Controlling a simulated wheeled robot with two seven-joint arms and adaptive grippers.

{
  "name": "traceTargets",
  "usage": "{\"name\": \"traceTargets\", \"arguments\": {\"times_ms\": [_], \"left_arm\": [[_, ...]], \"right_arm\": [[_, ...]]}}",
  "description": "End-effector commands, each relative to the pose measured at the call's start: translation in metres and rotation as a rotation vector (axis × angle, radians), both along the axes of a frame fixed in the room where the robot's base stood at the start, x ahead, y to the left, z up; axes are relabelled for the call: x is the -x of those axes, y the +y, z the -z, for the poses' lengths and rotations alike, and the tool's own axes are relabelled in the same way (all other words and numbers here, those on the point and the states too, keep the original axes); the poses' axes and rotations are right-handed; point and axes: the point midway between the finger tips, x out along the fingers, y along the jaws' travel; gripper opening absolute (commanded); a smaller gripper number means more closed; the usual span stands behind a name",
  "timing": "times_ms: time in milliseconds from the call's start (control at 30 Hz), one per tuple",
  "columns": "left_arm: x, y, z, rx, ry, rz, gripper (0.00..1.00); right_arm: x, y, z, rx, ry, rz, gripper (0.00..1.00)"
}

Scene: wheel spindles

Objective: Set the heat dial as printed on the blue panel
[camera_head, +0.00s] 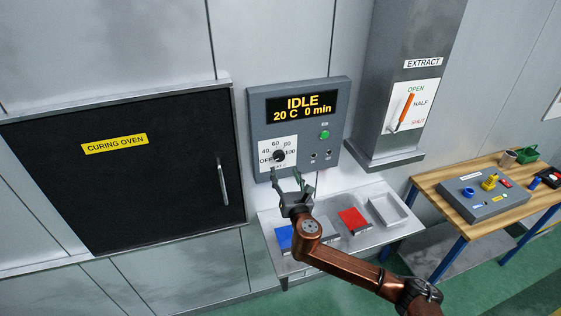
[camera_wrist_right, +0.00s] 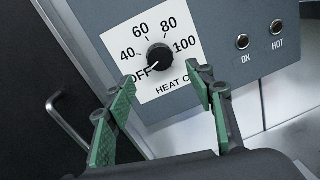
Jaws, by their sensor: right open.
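The heat dial is a black knob (camera_head: 279,156) on a white scale plate on the oven's control panel (camera_head: 329,97). In the right wrist view the knob (camera_wrist_right: 160,57) has its white mark towards OFF, and the scale reads 40, 60, 80, 100. My right gripper (camera_head: 288,179) is open and empty just below the dial. In the right wrist view its green-padded fingers (camera_wrist_right: 163,92) are spread either side of the knob's lower side, not gripping it. A blue panel (camera_head: 284,239) lies on the shelf, partly hidden by my right gripper; I cannot read any print.
The display reads IDLE, 20 C, 0 min. A green button (camera_head: 324,135) is on the control panel. The closed curing oven door (camera_head: 120,170) is left; the extract lever (camera_head: 405,111) is right.

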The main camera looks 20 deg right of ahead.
Motion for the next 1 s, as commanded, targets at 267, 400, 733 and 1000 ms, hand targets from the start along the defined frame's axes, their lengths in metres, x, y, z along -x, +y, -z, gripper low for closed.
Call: {"name": "traceTargets", "arguments": {"times_ms": [267,400,733,1000], "left_arm": [[-0.001,0.000,-0.004,0.000,-0.001,0.000,0.40],[-0.001,0.000,-0.005,0.000,-0.002,0.000,0.40],[-0.002,0.000,-0.006,0.000,-0.003,0.000,0.40],[-0.002,0.000,-0.006,-0.001,-0.003,0.000,0.40]], "right_arm": [[-0.040,-0.002,-0.002,0.007,-0.001,0.002,0.49],[-0.059,-0.003,-0.001,0.005,-0.001,0.001,0.49],[-0.076,-0.004,0.000,0.003,0.000,0.000,0.49],[-0.075,-0.004,0.000,0.003,0.000,0.000,0.41]]}}
